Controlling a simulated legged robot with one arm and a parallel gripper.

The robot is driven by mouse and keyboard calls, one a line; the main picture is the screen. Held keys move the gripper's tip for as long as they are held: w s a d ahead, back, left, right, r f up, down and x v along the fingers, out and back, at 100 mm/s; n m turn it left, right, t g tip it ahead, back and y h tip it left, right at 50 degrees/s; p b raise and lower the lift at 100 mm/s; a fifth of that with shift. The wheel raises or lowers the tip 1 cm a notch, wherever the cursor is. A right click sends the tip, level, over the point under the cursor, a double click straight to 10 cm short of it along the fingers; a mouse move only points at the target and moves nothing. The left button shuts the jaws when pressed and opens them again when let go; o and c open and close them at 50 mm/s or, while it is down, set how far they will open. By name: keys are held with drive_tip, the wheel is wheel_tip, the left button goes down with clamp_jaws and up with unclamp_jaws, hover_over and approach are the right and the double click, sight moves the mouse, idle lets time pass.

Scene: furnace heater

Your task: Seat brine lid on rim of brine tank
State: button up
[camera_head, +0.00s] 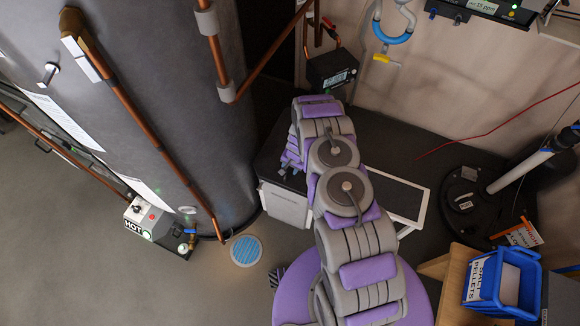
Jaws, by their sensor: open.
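My gripper (291,160) shows at the far end of my purple and grey arm, over the left part of a low black-topped unit (395,145). Its fingers point down and left, with no thing visible in them. A round black part (463,202) with a small white label sits at the unit's right end, with a white pipe rising from it. I cannot tell whether it is the brine lid or part of the brine tank. A white-edged dark panel (395,193) lies right of my arm, apart from the gripper. My arm hides part of the unit.
A tall grey cylinder (190,100) with copper pipes fills the left. A blue salt-pellet bin (503,283) stands lower right. A red cable (490,130) crosses the wall. The left floor is clear.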

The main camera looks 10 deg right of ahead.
drive_tip(key=shift+a, duration=0.1)
clamp_jaws()
drive_tip(key=shift+w+r, duration=0.1)
drive_tip(key=shift+r, duration=0.05)
idle(0.3)
drive_tip(key=shift+w+r, duration=0.1)
drive_tip(key=shift+r, duration=0.25)
wheel_tip(320, 180, up, 7)
drive_tip(key=shift+a+f, duration=0.1)
drive_tip(key=shift+f, duration=0.05)
drive_tip(key=shift+r, duration=0.4)
